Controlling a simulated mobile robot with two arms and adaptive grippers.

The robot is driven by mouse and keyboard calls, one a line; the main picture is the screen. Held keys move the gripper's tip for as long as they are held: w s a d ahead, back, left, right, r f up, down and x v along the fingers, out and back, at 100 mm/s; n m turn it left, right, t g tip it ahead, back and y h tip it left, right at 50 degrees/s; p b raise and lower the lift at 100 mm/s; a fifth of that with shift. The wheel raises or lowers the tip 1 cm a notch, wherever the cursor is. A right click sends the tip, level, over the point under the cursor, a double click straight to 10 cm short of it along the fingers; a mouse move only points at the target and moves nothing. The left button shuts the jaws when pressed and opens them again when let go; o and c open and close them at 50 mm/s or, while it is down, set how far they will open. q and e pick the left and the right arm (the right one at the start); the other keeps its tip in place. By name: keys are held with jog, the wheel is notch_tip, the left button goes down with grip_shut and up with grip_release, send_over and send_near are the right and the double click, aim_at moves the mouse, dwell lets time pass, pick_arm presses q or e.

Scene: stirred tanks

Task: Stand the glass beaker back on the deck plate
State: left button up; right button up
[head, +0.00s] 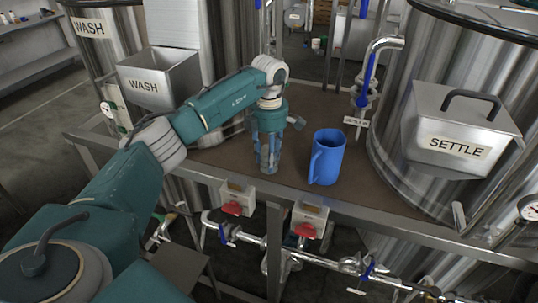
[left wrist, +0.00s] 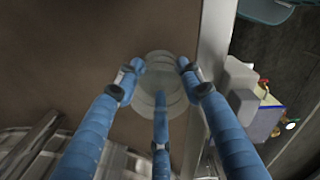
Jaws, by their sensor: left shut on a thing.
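My left gripper (head: 267,163) points straight down over the brown deck plate (head: 222,168), its blue fingers shut around the clear glass beaker. In the left wrist view the beaker (left wrist: 160,70) shows as pale round rings between the three fingers (left wrist: 160,88). In the head view the fingers hide most of it. It looks upright and low over the deck plate, close to the front edge; I cannot tell whether its base touches. My right gripper is not in view.
A blue jug (head: 327,158) stands on the deck just right of my left gripper. The steel SETTLE tank (head: 400,150) is further right, and the WASH hopper (head: 160,80) is at the left.

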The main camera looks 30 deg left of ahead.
pick_arm(q)
jog(key=o, duration=1)
jog(key=shift+o, duration=1.3)
notch_tip(320, 180, up, 12)
jog(key=b, duration=0.3)
jog(key=shift+b, duration=0.4)
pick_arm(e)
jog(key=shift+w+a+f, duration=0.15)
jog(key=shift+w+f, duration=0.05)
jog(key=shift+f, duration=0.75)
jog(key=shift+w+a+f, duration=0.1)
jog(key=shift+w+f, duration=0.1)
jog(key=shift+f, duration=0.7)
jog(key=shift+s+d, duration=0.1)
